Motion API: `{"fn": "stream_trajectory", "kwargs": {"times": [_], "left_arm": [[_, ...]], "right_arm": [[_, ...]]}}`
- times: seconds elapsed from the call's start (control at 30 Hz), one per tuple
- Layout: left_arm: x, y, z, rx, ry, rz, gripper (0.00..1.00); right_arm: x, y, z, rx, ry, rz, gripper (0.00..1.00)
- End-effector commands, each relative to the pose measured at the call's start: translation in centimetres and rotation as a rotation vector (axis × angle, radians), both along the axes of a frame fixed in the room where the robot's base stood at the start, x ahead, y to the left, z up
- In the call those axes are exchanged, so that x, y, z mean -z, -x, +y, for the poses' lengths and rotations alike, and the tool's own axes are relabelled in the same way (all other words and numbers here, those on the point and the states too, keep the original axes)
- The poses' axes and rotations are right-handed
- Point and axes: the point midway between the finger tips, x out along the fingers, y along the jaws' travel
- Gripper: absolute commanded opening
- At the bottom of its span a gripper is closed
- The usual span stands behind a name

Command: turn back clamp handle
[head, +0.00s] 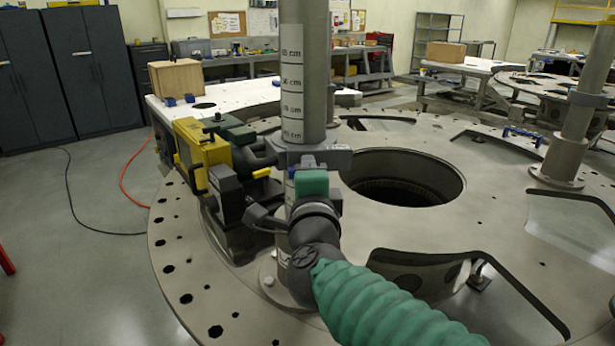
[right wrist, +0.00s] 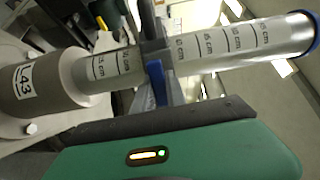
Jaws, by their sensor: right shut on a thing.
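A grey upright post (head: 303,75) with a centimetre scale stands on the round turret plate (head: 165,245). A grey clamp (head: 335,160) goes around the post; it also shows in the right wrist view (right wrist: 153,45). Its blue handle (right wrist: 157,84) shows in the right wrist view, and its lower end meets my gripper's dark edge. My right gripper (head: 312,184) is at the near side of the clamp, shut on the handle. My left gripper is not in view.
A yellow and black device (head: 202,145) sits close left of the post. A large round hole (head: 405,180) opens in the plate behind it. Another post (head: 575,115) stands at the right. A wooden box (head: 177,78) rests on a white-topped table at the back left.

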Motion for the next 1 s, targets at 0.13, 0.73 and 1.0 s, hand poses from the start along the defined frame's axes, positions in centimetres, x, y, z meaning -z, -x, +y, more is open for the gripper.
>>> {"fn": "stream_trajectory", "kwargs": {"times": [0.13,0.73,1.0], "left_arm": [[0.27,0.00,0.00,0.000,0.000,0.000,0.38],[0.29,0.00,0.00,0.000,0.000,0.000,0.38],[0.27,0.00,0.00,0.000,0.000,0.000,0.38]], "right_arm": [[0.42,-0.03,-0.02,0.001,-0.027,0.007,0.00],[0.44,-0.05,0.00,0.000,-0.036,0.009,0.36],[0.25,-0.05,0.01,0.000,-0.035,0.005,0.38]]}}
